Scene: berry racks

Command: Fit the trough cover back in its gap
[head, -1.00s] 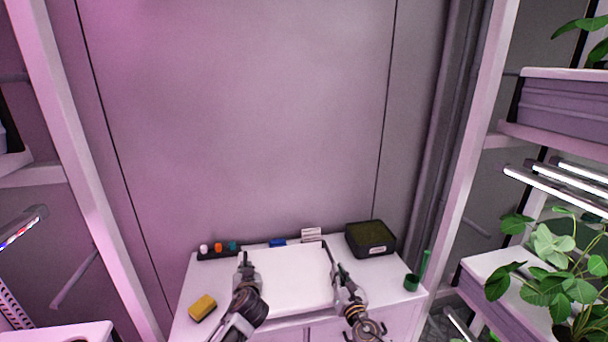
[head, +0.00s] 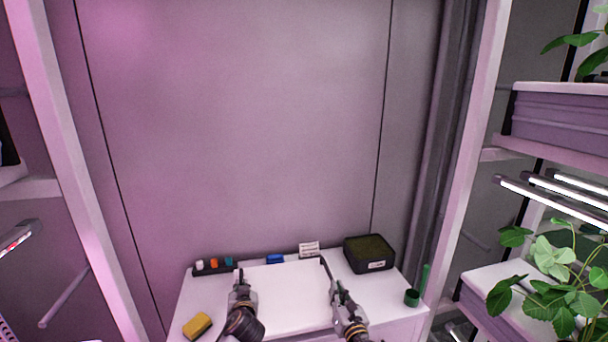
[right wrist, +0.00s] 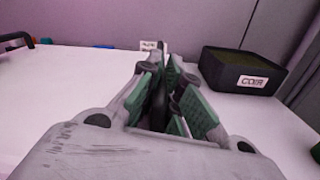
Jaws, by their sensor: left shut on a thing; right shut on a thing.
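The trough cover (head: 287,295) is a wide white panel on or just above the white bench top, between my two grippers. I cannot tell whether a small gap lies under it. A dark bar, apparently its handle, runs along its right end. My left gripper (head: 240,283) is shut at the cover's left end; what it holds is mostly hidden by its fingers. My right gripper (head: 338,291) is at the right end. In the right wrist view its green-padded fingers (right wrist: 170,92) are shut on the thin dark handle bar. The cover's gap is not visible.
On the white bench (head: 385,295) stand a black coir tub (head: 369,253) at back right, a green cup (head: 411,298), a yellow sponge (head: 197,326) at front left, and a dark holder with small bottles (head: 214,266) at back left. A blue item (head: 275,259) and white card (head: 309,249) stand behind the cover.

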